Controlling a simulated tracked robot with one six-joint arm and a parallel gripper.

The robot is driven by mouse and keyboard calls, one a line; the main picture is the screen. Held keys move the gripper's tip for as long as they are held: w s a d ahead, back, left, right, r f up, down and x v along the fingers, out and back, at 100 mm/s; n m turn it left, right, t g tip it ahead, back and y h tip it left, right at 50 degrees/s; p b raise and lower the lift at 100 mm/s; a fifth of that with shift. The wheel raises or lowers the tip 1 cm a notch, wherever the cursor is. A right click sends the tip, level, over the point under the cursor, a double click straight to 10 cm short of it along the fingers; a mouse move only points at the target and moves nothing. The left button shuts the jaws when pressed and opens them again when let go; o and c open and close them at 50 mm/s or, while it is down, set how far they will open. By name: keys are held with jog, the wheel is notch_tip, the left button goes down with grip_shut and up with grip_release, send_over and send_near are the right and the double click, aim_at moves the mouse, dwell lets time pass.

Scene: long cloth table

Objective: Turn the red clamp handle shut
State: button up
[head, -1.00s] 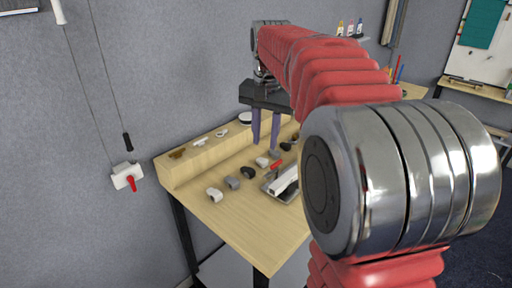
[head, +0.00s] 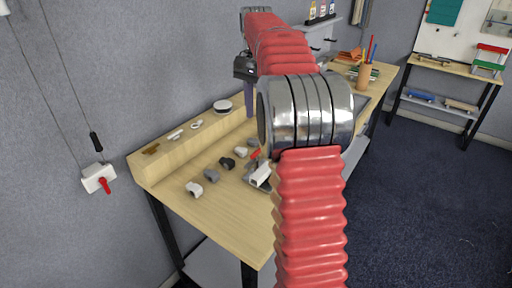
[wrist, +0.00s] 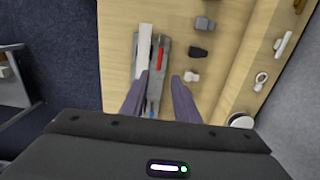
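The red clamp handle (head: 255,154) sits on a grey metal clamp with a white bar (head: 261,174) on the wooden bench. In the wrist view the red handle (wrist: 159,58) lies roughly lengthwise beside the white bar (wrist: 144,45), on the grey clamp base (wrist: 165,41). My gripper (wrist: 159,77) is open, with its two dark fingers apart. In that picture the handle shows just beyond and between the fingertips, with nothing held. The height gap cannot be told. In the head view one finger of my gripper (head: 249,105) shows; my arm hides the rest and part of the clamp.
Several grey, black and white small parts, such as a black one (head: 227,163), lie left of the clamp. A raised wooden ledge (head: 165,160) runs along the wall. A white wall box (head: 93,179) carries another red lever. A pencil cup (head: 364,75) stands farther back.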

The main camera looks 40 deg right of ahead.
aim_at(256, 152)
jog(key=shift+f, duration=0.15)
notch_tip(256, 152, down, 14)
jog(key=shift+r, duration=0.25)
dwell(0.3)
jog(key=shift+c, duration=0.4)
grip_shut()
